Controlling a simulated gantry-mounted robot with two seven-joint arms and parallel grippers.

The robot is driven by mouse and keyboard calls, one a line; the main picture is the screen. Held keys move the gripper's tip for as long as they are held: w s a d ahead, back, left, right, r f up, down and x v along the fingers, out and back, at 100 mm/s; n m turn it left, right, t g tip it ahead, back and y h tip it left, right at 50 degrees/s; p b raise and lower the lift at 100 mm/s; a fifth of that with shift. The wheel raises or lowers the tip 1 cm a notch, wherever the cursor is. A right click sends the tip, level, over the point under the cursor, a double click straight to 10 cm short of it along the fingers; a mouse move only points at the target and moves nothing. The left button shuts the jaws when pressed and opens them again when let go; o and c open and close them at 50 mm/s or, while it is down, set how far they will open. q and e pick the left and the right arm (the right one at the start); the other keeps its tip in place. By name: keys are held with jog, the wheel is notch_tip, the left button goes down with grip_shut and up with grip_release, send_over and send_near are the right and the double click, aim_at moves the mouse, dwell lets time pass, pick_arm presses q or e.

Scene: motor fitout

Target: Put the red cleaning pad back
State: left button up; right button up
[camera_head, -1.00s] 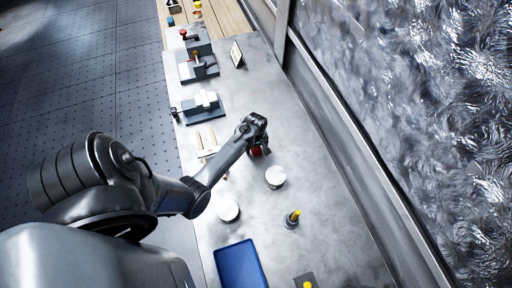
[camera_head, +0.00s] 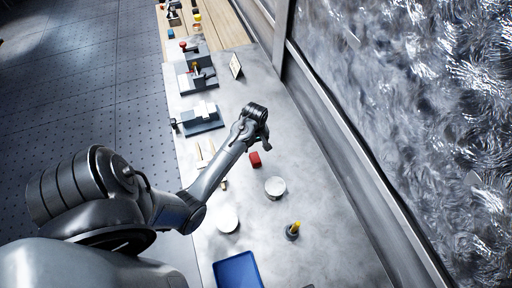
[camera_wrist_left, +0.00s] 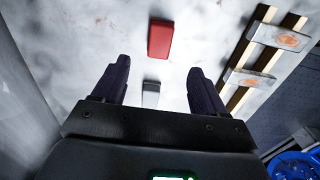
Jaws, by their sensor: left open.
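The red cleaning pad (camera_head: 255,159) is a small red block lying on the grey worktop, beyond a white round disc. It also shows in the left wrist view (camera_wrist_left: 160,39), in front of and apart from the fingertips. My left gripper (camera_head: 264,137) is above the worktop, just beyond the pad in the head view. In the left wrist view its two dark fingers (camera_wrist_left: 158,70) are spread with no object held between them. A small pale and dark piece (camera_wrist_left: 151,95) shows below, in the gap between the fingers. My right gripper is not in view.
Two white round discs (camera_head: 275,187) (camera_head: 227,219), a grey post with a yellow top (camera_head: 293,230) and a blue tray (camera_head: 238,272) stand nearer. Grey fixtures (camera_head: 201,118) line the left edge. A window wall bounds the right. The worktop right of the pad is clear.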

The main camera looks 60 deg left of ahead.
pick_arm(q)
jog(key=s+d+r+m+t, duration=0.1)
jog(key=s+d+r+m, duration=0.2)
jog(key=d+m, duration=0.3)
jog(key=s+d+r+m+t, duration=0.1)
jog(key=s+d+r+m, duration=0.2)
jog(key=d, duration=0.7)
jog(key=s+d+r+m+t, duration=0.1)
jog(key=s+d+r+m, duration=0.2)
jog(key=s+d+m, duration=0.3)
jog(key=d+m, duration=0.2)
jog(key=shift+s+d+r+m+t, duration=0.15)
jog(key=shift+d+r+m+t, duration=0.15)
jog(key=shift+d+r+m, duration=0.1)
notch_tip(320, 180, up, 5)
jog(key=p, duration=0.4)
jog(key=shift+f+p, duration=0.15)
jog(key=shift+p, duration=0.25)
jog(key=shift+s, duration=0.1)
